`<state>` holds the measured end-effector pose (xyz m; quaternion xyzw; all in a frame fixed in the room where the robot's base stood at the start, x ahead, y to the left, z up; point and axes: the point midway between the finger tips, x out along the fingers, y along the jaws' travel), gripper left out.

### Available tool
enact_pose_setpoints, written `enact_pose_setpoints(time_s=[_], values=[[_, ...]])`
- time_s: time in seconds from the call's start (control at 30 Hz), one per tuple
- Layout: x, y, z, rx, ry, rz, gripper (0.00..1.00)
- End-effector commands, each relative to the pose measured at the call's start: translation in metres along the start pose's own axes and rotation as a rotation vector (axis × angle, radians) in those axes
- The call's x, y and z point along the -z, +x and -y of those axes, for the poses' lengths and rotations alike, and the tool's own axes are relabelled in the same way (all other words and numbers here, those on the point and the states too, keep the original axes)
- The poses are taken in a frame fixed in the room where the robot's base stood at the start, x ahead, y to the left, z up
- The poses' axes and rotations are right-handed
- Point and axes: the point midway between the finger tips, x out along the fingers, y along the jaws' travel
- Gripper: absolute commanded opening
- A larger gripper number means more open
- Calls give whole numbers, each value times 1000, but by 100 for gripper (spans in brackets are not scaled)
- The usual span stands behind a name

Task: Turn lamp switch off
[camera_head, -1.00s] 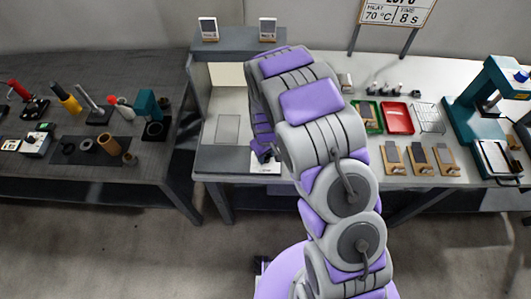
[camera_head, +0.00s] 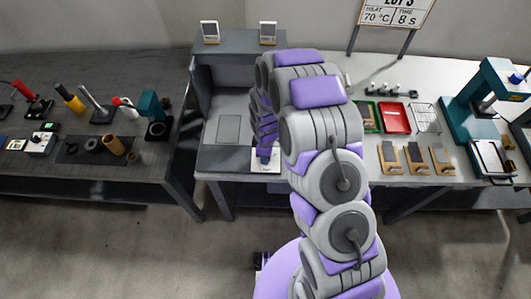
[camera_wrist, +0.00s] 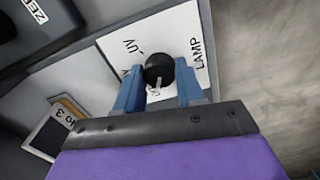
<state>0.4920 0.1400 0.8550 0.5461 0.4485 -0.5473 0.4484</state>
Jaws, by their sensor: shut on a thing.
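The lamp switch is a black round knob (camera_wrist: 158,67) on a white plate (camera_wrist: 181,30) marked "LAMP" and "UV" in the wrist view. A white pointer on the knob points toward my gripper's base; lettering beside it is partly hidden. My gripper (camera_wrist: 159,76) has its blue fingers on both sides of the knob and is shut on it. In the head view my gripper (camera_head: 264,152) is over the white plate (camera_head: 262,168) at the booth's front edge. The knob is hidden there. The grey booth (camera_head: 229,102) is unlit inside.
A white label reading "ZERO" (camera_wrist: 34,11) and a "No 3" card (camera_wrist: 58,126) are near the plate. Left is a dark table (camera_head: 60,178) with several tools. Right of my arm are a red tray (camera_head: 393,116), wooden stands (camera_head: 416,160) and a teal press (camera_head: 490,90).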

Motion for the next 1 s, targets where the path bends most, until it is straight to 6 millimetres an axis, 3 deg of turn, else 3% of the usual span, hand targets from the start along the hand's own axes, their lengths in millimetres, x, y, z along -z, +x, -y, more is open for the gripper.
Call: enact_pose_setpoints(time_s=[0.5, 0.53, 0.8, 1.0], values=[[0, -1, -2, -4, -22, -2, 7], [0, -1, -2, -4, -22, -2, 39], [0, -1, -1, -3, -21, -1, 63], [0, -1, 0, -2, -21, -1, 63]])
